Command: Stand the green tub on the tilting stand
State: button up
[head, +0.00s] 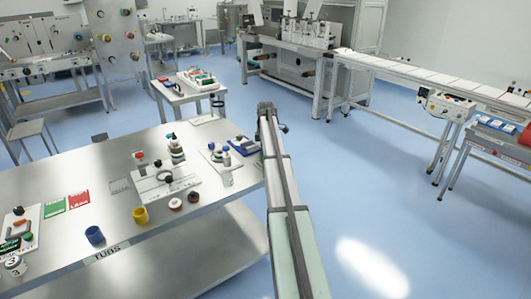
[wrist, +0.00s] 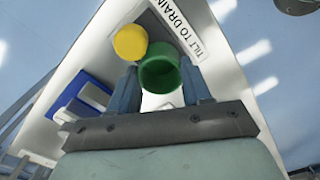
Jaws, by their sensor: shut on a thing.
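The green tub (wrist: 160,72) is between the two fingers of my gripper (wrist: 162,92) in the wrist view, which is shut on it. I look into its open mouth, and it appears empty. A white strip lettered "TILT TO DRAIN" (wrist: 182,30) lies just beyond the tub, on or above a pale surface. A round yellow thing (wrist: 130,42) is close beside the tub at its upper left. I cannot make out the tilting stand's shape or whether the tub touches it. In the head view my arm hides the fingers and the tub.
A blue box with a white piece (wrist: 88,97) lies left of the gripper in the wrist view. In the head view the steel table (head: 125,255) holds a blue tub (head: 95,235), a yellow tub (head: 140,214) and several small items. Blue floor is open to the right.

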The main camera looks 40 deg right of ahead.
jog(key=o, duration=1.4)
jog(key=shift+c, duration=0.2)
jog(key=shift+r, duration=0.1)
notch_tip(320, 180, up, 7)
dwell(0.6)
dwell(0.8)
